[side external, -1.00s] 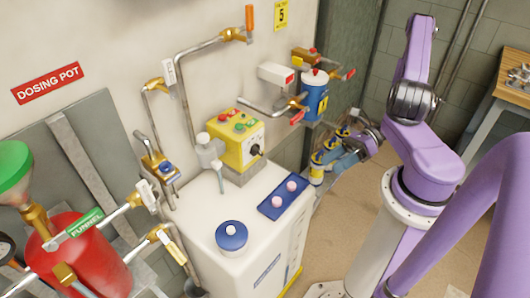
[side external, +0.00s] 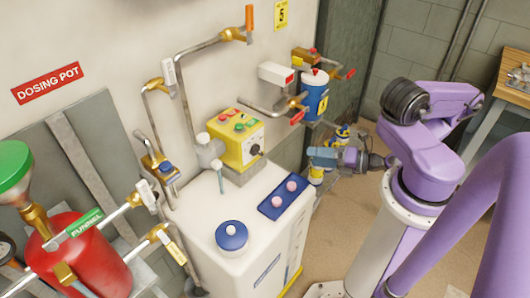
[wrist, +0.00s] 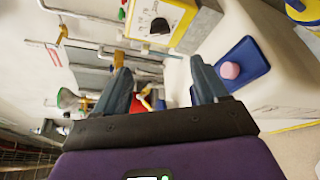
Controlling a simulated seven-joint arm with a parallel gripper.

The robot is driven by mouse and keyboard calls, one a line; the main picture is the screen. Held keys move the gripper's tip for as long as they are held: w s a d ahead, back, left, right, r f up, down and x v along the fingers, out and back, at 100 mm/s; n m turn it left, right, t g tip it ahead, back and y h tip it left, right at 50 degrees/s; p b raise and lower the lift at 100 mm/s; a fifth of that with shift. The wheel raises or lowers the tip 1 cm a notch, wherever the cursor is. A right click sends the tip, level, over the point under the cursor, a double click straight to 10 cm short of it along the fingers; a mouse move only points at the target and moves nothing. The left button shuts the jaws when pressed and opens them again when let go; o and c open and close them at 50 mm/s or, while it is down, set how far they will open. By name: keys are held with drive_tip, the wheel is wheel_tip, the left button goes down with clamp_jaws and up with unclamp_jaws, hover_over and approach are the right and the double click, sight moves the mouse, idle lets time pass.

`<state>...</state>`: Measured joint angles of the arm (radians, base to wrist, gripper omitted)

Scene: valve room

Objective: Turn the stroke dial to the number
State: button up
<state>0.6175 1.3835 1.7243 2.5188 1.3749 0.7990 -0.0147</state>
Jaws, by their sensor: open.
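The stroke dial is a black knob (side external: 254,150) on the right face of a yellow pump box (side external: 232,151). In the wrist view the dark knob (wrist: 160,26) shows at the top on the yellow-bordered white face. The number is a black 5 on a yellow wall sign (side external: 281,15). My gripper (side external: 310,160) is to the right of the dial and apart from it, pointing left. In the wrist view my gripper (wrist: 160,68) has its two blue-grey fingers spread, with nothing between them. The dial's setting is too small to read.
The white tank (side external: 240,220) under the pump carries a blue tray (side external: 268,211) with two pink knobs and a blue cap (side external: 231,237). A blue cylinder (side external: 314,100) with red-handled valves is above my gripper. Pipes run along the wall. Floor at right is open.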

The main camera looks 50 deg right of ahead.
sight(257, 151)
drive_tip(key=x, duration=1.7)
drive_tip(key=shift+c, duration=0.3)
drive_tip(key=shift+s, duration=0.1)
drive_tip(key=c, duration=1)
